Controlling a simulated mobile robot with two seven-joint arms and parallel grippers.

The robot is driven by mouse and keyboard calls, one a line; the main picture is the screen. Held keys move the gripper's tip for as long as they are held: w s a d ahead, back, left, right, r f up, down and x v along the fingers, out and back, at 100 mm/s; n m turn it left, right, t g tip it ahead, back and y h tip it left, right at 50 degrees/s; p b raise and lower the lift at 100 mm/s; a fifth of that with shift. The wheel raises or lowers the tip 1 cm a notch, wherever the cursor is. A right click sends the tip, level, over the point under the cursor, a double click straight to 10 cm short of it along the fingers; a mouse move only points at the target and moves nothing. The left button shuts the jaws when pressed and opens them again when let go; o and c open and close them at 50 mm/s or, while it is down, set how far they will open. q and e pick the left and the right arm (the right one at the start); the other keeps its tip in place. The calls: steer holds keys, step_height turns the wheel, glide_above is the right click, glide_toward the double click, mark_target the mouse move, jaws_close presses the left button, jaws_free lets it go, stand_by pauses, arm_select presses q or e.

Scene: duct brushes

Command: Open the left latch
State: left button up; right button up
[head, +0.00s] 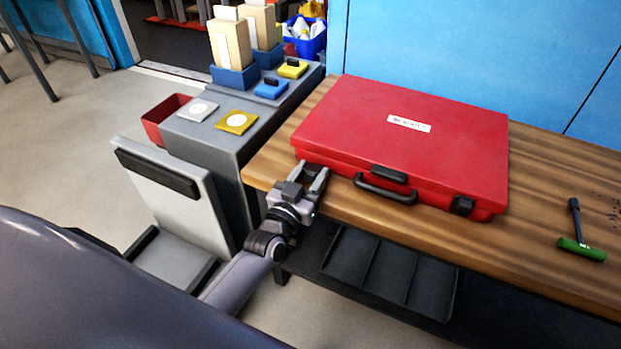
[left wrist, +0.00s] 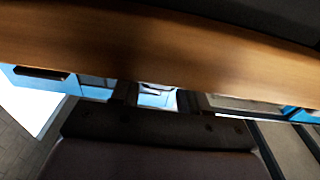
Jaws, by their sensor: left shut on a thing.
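A closed red case (head: 405,145) lies flat on the wooden bench (head: 535,165), with a white label on its lid. Its black handle (head: 385,190) and a black middle catch (head: 389,173) are on the front side. The right latch (head: 462,205) is a black block near the right front corner. My left gripper (head: 313,170) is at the left end of the case's front, its fingers a little apart and shut on the left latch, which they hide. Its fingers also show in the left wrist view (left wrist: 157,97), where the latch cannot be made out. My right gripper is out of view.
A grey cabinet (head: 218,140) with blue and yellow items stands to the left, beside a red bin (head: 160,112). Dark trays (head: 385,268) sit below the bench. The bench between case and brush is clear.

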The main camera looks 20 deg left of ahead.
arm_select(q)
steer(key=shift+f+b, duration=0.15)
steer(key=shift+b, duration=0.15)
steer(key=o, duration=0.7)
steer(key=shift+o, duration=0.2)
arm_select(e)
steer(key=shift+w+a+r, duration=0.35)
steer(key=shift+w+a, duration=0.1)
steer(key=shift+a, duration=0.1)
arm_select(q)
steer(key=shift+s, duration=0.15)
steer(key=s+p, duration=0.1)
steer(key=s, duration=0.6)
steer(key=shift+a+f, duration=0.15)
steer(key=shift+f, duration=0.2)
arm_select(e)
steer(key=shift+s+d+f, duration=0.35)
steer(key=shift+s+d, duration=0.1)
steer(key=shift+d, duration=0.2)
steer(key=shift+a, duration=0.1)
